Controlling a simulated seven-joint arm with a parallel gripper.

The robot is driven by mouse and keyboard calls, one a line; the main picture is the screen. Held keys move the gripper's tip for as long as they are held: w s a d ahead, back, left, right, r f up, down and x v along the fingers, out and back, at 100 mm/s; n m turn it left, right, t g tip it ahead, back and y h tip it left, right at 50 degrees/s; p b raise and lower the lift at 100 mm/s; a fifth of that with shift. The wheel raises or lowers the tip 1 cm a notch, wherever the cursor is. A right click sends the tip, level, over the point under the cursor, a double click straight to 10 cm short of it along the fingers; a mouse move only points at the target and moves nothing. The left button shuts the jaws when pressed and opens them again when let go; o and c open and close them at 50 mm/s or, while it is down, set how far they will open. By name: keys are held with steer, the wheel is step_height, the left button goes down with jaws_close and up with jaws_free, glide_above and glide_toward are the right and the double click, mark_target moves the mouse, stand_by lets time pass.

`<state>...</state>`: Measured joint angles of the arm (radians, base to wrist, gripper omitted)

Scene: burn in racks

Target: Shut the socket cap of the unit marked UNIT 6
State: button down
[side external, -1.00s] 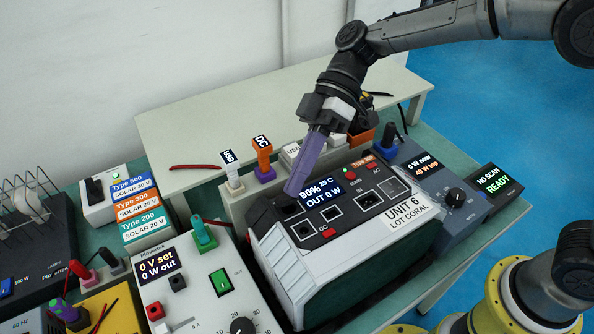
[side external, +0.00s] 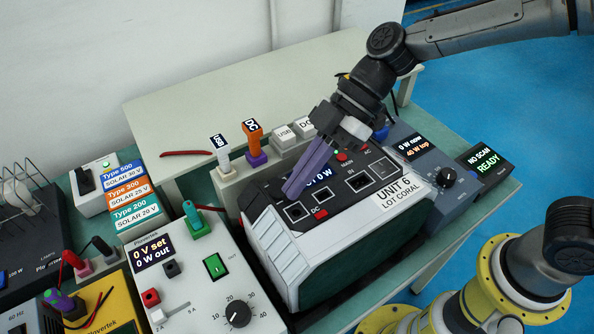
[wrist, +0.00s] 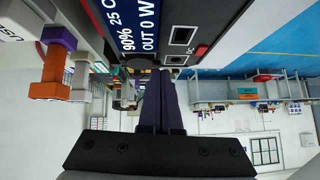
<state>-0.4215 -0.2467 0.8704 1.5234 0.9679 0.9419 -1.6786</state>
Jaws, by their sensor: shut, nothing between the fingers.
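The unit marked UNIT 6 (side external: 400,180) is a pale, dark-faced box on the bench in the side view. No open cap can be made out clearly. My gripper (side external: 292,192) is shut and empty, its purple fingers slanting down over the panel's left part and hiding some of the display. Contact is unclear. The wrist view shows the fingers (wrist: 160,76) below the display and a socket (wrist: 182,36).
A power supply (side external: 205,275) is close on the left, a blue-grey meter box (side external: 428,160) on the right. The back table (side external: 220,100) is mostly clear.

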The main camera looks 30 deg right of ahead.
stand_by(0.7)
steer(key=shift+w+r, duration=0.2)
steer(key=shift+w, duration=0.55)
steer(key=shift+r, duration=0.35)
steer(key=r, duration=0.4)
steer(key=shift+d, duration=0.35)
steer(key=v, duration=0.9)
steer(key=shift+s, duration=0.3)
